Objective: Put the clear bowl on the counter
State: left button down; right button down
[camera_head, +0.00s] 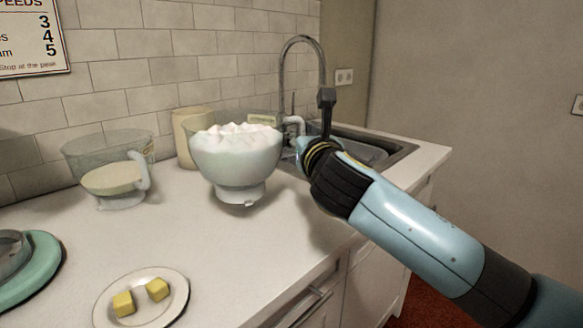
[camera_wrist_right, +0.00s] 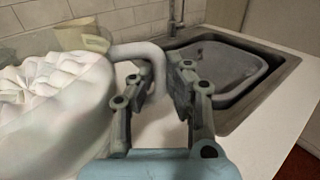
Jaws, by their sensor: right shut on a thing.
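A pale, glassy footed bowl (camera_head: 235,165), heaped with white peaked foam, is at the middle of the counter (camera_head: 215,245). Its loop handle (camera_wrist_right: 155,62) points toward the sink. My right gripper (camera_wrist_right: 158,88) is shut on this handle, with one finger on each side. The bowl (camera_wrist_right: 85,120) is upright; I cannot tell whether its foot touches the counter or hangs just above it. A second, see-through bowl (camera_head: 85,152) with a handle and beige contents stands farther left. My left gripper is not in view.
A beige container (camera_head: 187,150) stands behind the held bowl. The sink (camera_head: 385,145) with its tall faucet (camera_head: 303,42) is at the right. A plate (camera_head: 170,308) with two yellow cubes and a green turntable (camera_head: 42,275) are in front. Counter between them is bare.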

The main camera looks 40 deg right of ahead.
jog(key=f, duration=0.1)
jog(key=w+f+b, duration=0.1)
jog(key=f, duration=0.1)
jog(key=w+f, duration=0.1)
jog(key=f, duration=0.1)
jog(key=shift+w+f+b, duration=0.1)
jog(key=shift+w+b, duration=0.05)
jog(key=shift+b, duration=0.25)
jog(key=shift+f, duration=0.2)
jog(key=c, duration=1.4)
grip_release()
jog(key=shift+o, duration=0.2)
